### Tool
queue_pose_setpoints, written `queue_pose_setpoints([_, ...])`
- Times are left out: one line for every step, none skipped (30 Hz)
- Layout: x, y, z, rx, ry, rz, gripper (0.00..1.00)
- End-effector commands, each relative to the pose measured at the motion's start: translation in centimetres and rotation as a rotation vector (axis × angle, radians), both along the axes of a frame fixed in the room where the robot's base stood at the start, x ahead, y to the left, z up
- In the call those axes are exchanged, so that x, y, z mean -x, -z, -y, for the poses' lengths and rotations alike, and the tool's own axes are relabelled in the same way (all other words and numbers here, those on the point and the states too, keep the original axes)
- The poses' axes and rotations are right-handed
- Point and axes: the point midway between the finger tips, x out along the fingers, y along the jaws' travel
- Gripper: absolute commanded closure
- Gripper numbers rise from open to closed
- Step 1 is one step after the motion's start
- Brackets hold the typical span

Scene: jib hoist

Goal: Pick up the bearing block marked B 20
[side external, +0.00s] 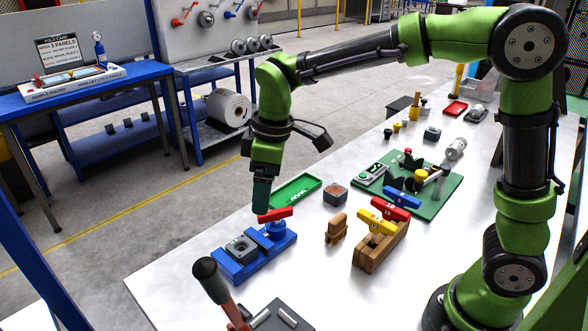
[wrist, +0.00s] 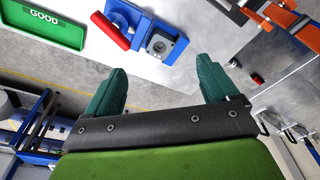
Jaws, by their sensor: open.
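A grey block with a round bore (side external: 240,246) sits in the left part of a blue fixture (side external: 228,268); its top also shows in the wrist view (wrist: 160,46). Another dark grey block with a reddish top (side external: 335,194) stands on the table to the right, and a third grey block (side external: 432,133) is farther back. I cannot read B 20 on any of them. My gripper (side external: 261,208) points down above the fixture, near its red handle (side external: 275,214). In the wrist view, my gripper's fingers (wrist: 162,76) are apart with nothing between them.
A green tray marked GOOD (side external: 297,190) lies behind the fixture. A wooden stand (side external: 366,256) holds yellow, red and blue handled pieces, beside a small wooden piece (side external: 337,230). A green board (side external: 440,195) with parts lies behind.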

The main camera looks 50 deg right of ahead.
Motion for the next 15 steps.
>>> queue_pose_setpoints([-1.6, 1.2, -1.4, 0.035, -0.138, -0.027, 0.13])
queue_pose_setpoints([-2.4, 1.6, -2.1, 0.053, -0.224, -0.039, 0.13])
queue_pose_setpoints([-3.3, 2.2, -2.9, 0.076, -0.339, -0.053, 0.13])
queue_pose_setpoints([-4.0, 2.4, -3.4, 0.091, -0.418, -0.060, 0.13])
queue_pose_setpoints([-4.5, 2.5, -3.7, 0.103, -0.491, -0.064, 0.13])
queue_pose_setpoints([-5.1, 2.4, -4.0, 0.115, -0.575, -0.066, 0.13])
queue_pose_setpoints([-5.5, 2.2, -4.1, 0.123, -0.631, -0.064, 0.13])
queue_pose_setpoints([-5.7, 1.8, -4.1, 0.129, -0.678, -0.060, 0.13])
queue_pose_setpoints([-5.9, 1.1, -4.0, 0.136, -0.733, -0.053, 0.13])
queue_pose_setpoints([-6.0, 0.7, -4.0, 0.139, -0.768, -0.049, 0.13])
queue_pose_setpoints([-5.9, 0.6, -3.9, 0.141, -0.798, -0.052, 0.13])
queue_pose_setpoints([-5.8, 0.6, -3.9, 0.143, -0.831, -0.058, 0.13])
queue_pose_setpoints([-5.6, 0.7, -3.8, 0.143, -0.850, -0.062, 0.13])
queue_pose_setpoints([-5.6, 0.8, -3.8, 0.142, -0.864, -0.063, 0.13])
queue_pose_setpoints([-5.5, 1.0, -3.8, 0.141, -0.876, -0.064, 0.13])
